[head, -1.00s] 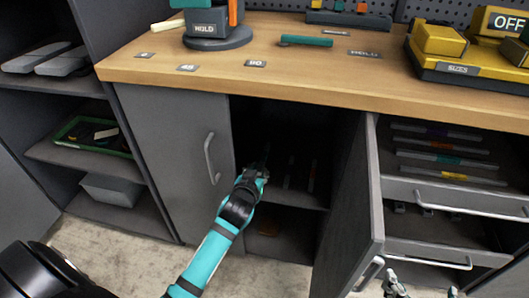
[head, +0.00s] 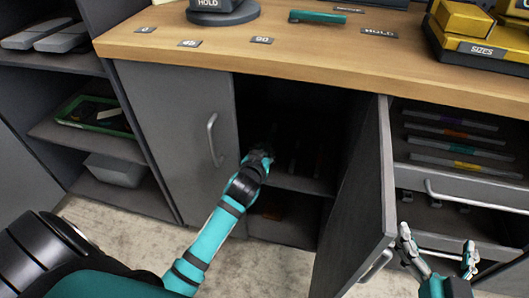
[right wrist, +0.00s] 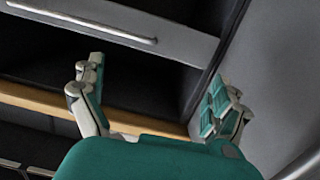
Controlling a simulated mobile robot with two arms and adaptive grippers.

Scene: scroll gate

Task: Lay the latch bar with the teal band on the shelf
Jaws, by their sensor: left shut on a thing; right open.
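My left gripper (head: 264,153) reaches into the dark open cupboard, just above the front of its shelf (head: 300,184). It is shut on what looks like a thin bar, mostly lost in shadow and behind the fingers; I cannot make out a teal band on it. Several slim dark bars stand or lie farther right on that shelf, too dim to tell apart. My right gripper (head: 436,255) is open and empty in front of the drawers, right of the open cupboard door. Its spread fingers also show in the right wrist view (right wrist: 155,105).
The cupboard door (head: 362,205) stands open between my arms. The open upper drawer (head: 470,195) holds bars with purple, orange and yellow bands. The wooden worktop (head: 330,65) overhangs the cupboard. Shelving (head: 85,140) stands at left.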

